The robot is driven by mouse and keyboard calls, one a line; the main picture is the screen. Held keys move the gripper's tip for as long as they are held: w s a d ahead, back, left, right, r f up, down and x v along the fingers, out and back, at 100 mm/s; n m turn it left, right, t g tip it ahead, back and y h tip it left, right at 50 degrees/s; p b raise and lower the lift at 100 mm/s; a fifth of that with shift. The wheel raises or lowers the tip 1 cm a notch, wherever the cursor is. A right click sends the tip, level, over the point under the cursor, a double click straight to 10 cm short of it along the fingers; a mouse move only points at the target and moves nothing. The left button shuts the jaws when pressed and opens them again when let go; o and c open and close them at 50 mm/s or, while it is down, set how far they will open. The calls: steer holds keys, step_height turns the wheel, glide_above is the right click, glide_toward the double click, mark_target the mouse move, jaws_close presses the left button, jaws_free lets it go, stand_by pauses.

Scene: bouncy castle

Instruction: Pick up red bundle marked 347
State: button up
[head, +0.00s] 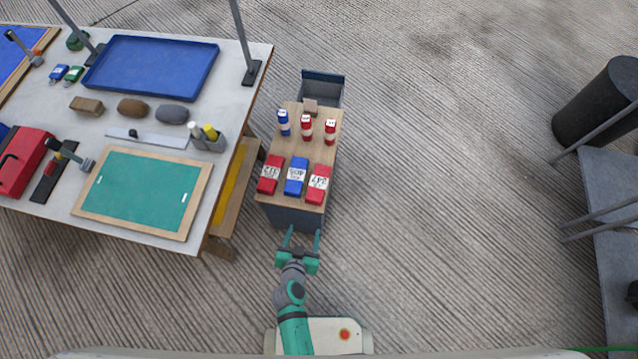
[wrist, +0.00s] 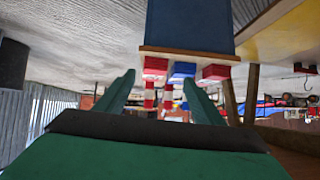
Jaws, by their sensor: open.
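The red bundle whose white label seems to read 347 (head: 317,184) lies flat at the right of the near row on a small wooden-topped cart (head: 311,152). A blue bundle (head: 296,176) lies left of it, then another red bundle (head: 269,174) with a different label, hard to read. In the wrist view, which looks upside down, the right-hand red bundle (wrist: 155,66) appears at the left of the row. My gripper (head: 303,234) is open and empty, just in front of the cart's near side. Its fingers (wrist: 159,82) point toward the cart, apart from the bundles.
A large cluttered table (head: 240,95) stands close on the left. Open floor (head: 430,200) lies right of the cart.

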mark_target(318, 183)
steer(key=w+h, duration=0.1)
steer(key=w, duration=0.3)
steer(key=w+m+h, duration=0.1)
steer(key=w, duration=0.3)
steer(key=w+f+m+h, duration=0.1)
steer(key=w, duration=0.3)
steer(key=shift+w+d+t, duration=0.15)
steer(key=shift+d+t, duration=0.15)
steer(key=shift+d, duration=0.1)
steer(key=x, duration=0.4)
steer(key=shift+w+d+f, duration=0.1)
steer(key=shift+w+f, duration=0.05)
steer(key=shift+x, duration=3.05)
steer(key=c, duration=0.9)
